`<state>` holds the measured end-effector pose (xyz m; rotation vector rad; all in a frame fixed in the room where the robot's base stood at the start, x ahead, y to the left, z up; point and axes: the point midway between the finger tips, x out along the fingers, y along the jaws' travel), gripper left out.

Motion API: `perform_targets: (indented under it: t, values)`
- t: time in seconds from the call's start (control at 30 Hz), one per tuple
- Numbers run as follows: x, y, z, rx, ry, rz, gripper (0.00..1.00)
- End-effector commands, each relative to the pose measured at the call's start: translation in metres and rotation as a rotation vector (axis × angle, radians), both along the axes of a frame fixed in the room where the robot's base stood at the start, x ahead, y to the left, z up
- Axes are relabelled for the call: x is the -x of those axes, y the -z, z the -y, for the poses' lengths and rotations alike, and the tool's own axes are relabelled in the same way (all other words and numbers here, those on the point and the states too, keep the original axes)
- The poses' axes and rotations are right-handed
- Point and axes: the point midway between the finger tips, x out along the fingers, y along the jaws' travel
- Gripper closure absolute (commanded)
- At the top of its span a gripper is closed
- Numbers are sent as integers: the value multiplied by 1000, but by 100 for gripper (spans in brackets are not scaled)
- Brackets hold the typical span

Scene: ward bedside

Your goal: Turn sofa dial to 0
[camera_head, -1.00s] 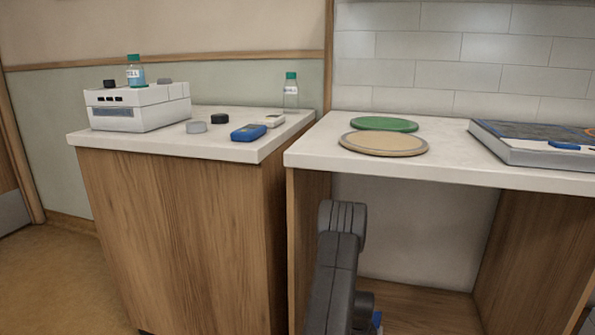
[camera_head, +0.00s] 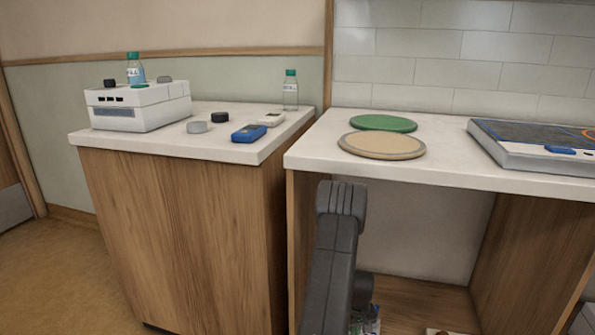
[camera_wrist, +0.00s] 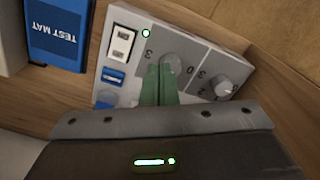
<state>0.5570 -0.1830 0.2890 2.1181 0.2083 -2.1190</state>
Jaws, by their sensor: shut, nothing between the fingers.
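In the wrist view a tilted grey panel carries two round grey dials, a left one (camera_wrist: 180,66) and a right one (camera_wrist: 219,87). I cannot read which dial is the sofa one, nor where either points. My gripper (camera_wrist: 159,71) shows as two green fingers pressed together and empty. Its tips lie at the lower-left side of the left dial; I cannot tell whether they touch it. My fingers hide part of the panel. The head view does not show the gripper or the dials clearly.
In the head view, counters (camera_head: 450,170) stand above and left of my arm.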

Motion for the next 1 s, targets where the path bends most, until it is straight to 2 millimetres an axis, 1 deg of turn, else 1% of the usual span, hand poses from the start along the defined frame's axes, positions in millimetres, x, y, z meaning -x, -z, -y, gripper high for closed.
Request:
perform_targets:
  t: [0.17,0.4,0.6,0.8,1.0]
  values:
    - [-3,-4,-10,0,182,-1,100]
    - [-9,-8,-26,0,519,1,100]
    - [-11,-9,-37,0,763,0,100]
    - [-13,-10,-44,0,927,0,100]
    - [-14,-9,-47,0,995,0,100]
